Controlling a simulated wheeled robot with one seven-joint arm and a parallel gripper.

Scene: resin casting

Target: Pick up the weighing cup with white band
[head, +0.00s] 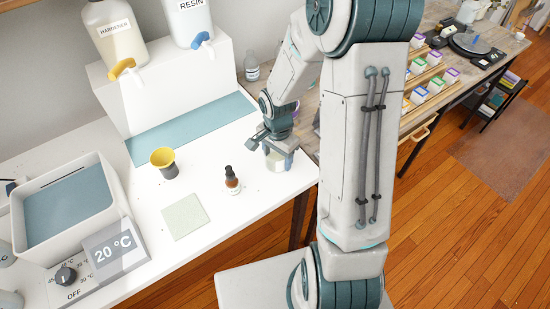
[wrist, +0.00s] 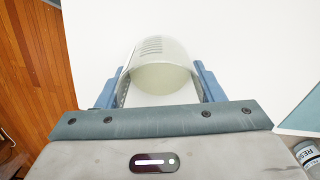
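A pale translucent cup (head: 277,161) with a whitish lower part stands at the right end of the white table, partly hidden by my gripper (head: 272,141). In the wrist view the cup (wrist: 165,72) shows a row of dark graduation marks on its wall. It lies between the two blue fingers of my gripper (wrist: 161,88), one on each side and very close to the wall. I cannot tell whether the fingers press on it. A white band cannot be made out clearly.
Hardener (head: 116,32) and resin (head: 188,18) containers stand on a white block behind. A small bottle (head: 251,67) stands behind my arm.

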